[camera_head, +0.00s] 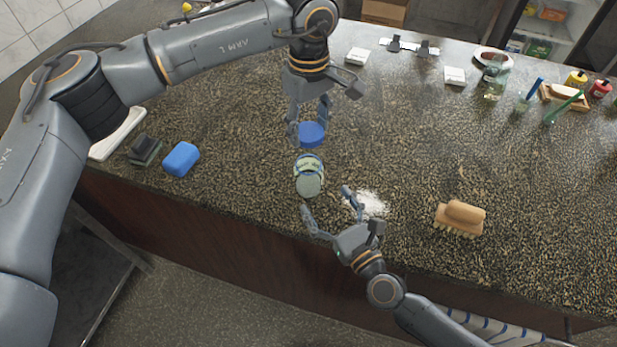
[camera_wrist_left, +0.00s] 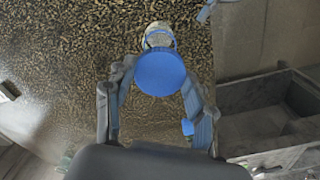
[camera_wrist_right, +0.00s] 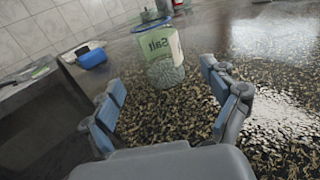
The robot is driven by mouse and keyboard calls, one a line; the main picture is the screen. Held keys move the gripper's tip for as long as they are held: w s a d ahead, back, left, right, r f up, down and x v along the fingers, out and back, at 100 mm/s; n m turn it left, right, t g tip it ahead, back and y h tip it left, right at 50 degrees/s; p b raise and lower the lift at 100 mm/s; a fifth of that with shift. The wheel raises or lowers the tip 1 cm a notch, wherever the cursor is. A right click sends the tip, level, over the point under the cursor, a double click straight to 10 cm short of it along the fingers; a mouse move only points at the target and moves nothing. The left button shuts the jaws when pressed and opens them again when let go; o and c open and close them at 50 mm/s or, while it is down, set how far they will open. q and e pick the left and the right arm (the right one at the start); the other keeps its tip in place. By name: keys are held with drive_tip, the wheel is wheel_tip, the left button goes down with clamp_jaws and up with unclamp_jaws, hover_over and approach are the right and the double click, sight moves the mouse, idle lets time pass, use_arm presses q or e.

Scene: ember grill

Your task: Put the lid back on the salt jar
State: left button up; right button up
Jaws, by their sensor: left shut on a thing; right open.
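The salt jar (camera_head: 309,178) stands on the counter near its front edge, with a pale green label reading "Salt" in the right wrist view (camera_wrist_right: 160,48). The blue lid (camera_head: 311,134) is held between the fingers of my left gripper (camera_head: 308,122), just behind the jar in the head view. In the left wrist view the lid (camera_wrist_left: 160,73) overlaps part of the jar (camera_wrist_left: 158,36); whether they touch I cannot tell. My right gripper (camera_head: 328,204) is open and empty at the counter's front edge, its fingers pointing toward the jar but apart from it.
A wooden brush (camera_head: 461,217) is further right. A blue sponge (camera_head: 181,159) and a dark block (camera_head: 145,150) lie left. Bottles and a tray (camera_head: 565,97) stand at the back right. The middle right of the counter is clear.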

drive_tip(key=x, duration=0.8)
drive_tip(key=shift+w+a+f, duration=0.1)
drive_tip(key=shift+w, duration=0.1)
drive_tip(key=shift+c, duration=0.4)
drive_tip(key=c, duration=1.7)
use_arm(q)
hover_over(309, 153)
drive_tip(key=s, duration=0.2)
drive_tip(key=shift+s+f, duration=0.1)
drive_tip(key=shift+f, duration=2.4)
drive_tip(key=shift+f, duration=0.9)
drive_tip(key=shift+f, duration=0.55)
use_arm(e)
clamp_jaws()
